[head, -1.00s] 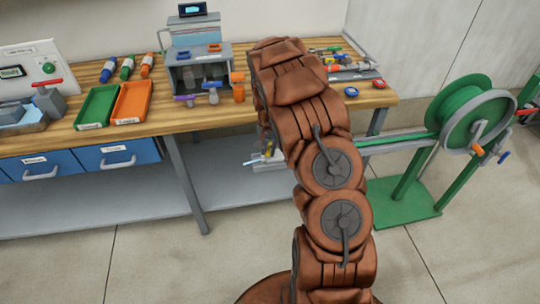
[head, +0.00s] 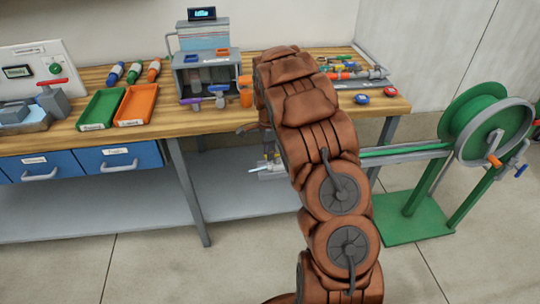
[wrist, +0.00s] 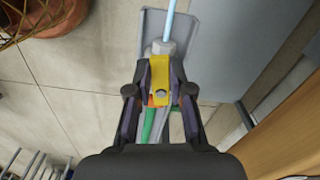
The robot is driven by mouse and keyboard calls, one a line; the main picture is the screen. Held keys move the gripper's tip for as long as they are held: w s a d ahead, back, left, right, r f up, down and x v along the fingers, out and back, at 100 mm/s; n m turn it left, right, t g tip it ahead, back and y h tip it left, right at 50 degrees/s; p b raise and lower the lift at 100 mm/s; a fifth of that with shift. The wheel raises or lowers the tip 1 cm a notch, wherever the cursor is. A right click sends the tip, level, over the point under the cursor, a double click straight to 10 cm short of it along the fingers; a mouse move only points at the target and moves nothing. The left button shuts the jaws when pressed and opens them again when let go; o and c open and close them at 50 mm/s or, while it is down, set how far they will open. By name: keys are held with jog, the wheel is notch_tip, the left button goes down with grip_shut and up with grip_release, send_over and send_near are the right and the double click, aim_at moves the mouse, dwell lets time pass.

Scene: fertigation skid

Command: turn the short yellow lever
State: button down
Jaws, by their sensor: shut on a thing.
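The short yellow lever (wrist: 160,66) shows in the middle of the wrist view, on a grey fitting with a pale blue pipe (wrist: 168,20) rising from it. My gripper (wrist: 161,84) has a dark finger on each side of the lever and is shut on it. A round bolt head shows on the lever's near end. Green, orange and grey parts lie below it, mostly hidden by my gripper. In the head view my arm covers most of this spot, and I cannot make out the lever there.
A wooden workbench (head: 110,134) with trays, bottles and tools stands over a low grey shelf (head: 90,218). A green hose reel (head: 482,115) stands at the right. In the wrist view a terracotta pot (wrist: 52,15) is at top left. Bare floor lies in front.

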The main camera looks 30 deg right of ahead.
jog(key=shift+w+d+m, duration=0.1)
jog(key=shift+w+m, duration=0.25)
jog(key=shift+m, duration=0.75)
jog(key=shift+b, duration=0.3)
jog(key=c, duration=1)
grip_release()
jog(key=shift+c, duration=0.2)
jog(key=shift+r, duration=0.1)
notch_tip(320, 180, up, 12)
